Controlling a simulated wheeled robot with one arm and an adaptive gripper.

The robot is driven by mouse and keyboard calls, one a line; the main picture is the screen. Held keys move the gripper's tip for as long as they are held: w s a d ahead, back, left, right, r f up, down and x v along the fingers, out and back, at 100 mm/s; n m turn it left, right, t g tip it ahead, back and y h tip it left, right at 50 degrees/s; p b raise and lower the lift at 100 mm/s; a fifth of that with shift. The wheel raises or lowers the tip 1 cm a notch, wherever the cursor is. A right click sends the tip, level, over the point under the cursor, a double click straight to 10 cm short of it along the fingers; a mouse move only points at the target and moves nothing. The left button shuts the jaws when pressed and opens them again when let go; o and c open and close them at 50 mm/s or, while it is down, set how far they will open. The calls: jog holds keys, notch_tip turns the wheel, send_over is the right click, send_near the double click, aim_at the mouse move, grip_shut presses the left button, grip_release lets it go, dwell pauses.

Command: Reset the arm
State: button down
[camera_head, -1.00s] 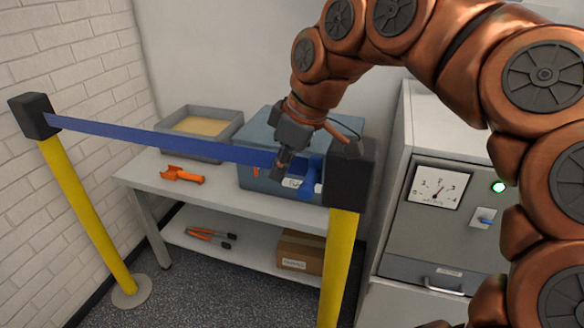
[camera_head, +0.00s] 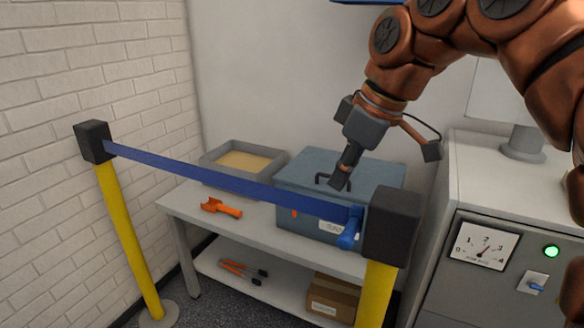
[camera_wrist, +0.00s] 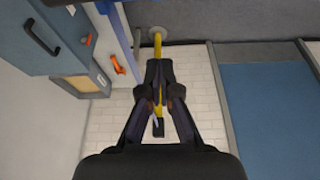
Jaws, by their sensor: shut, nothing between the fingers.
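My gripper (camera_head: 341,180) is shut and empty in the head view. My copper-coloured arm comes in from the upper right and is bent.
A blue belt (camera_head: 225,183) runs between two yellow posts with black heads (camera_head: 393,226). Behind it a table (camera_head: 180,205) holds a grey tray (camera_head: 213,160) and an orange tool (camera_head: 221,208). A grey cabinet (camera_head: 450,285) with a gauge stands at right.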

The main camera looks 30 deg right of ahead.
jog(key=a+f+g, duration=0.2)
jog(key=a+f, duration=0.4)
jog(key=a, duration=0.1)
jog(key=s+a+f+m+g+h, duration=0.1)
jog(key=s+a+f+m, duration=0.2)
jog(key=f, duration=0.4)
jog(key=s+a+f+m+g+p, duration=0.1)
jog(key=s+a+f+g, duration=0.15)
jog(key=s+f, duration=0.35)
jog(key=s+a+f+m+g+h, duration=0.1)
jog(key=s+a+f+m, duration=0.15)
jog(key=f, duration=0.55)
notch_tip(320, 180, up, 20)
jog(key=t+p, duration=0.1)
jog(key=p, duration=1.7)
jog(key=shift+s+a+n, duration=0.2)
jog(key=shift+s+n, duration=0.05)
jog(key=shift+n, duration=0.2)
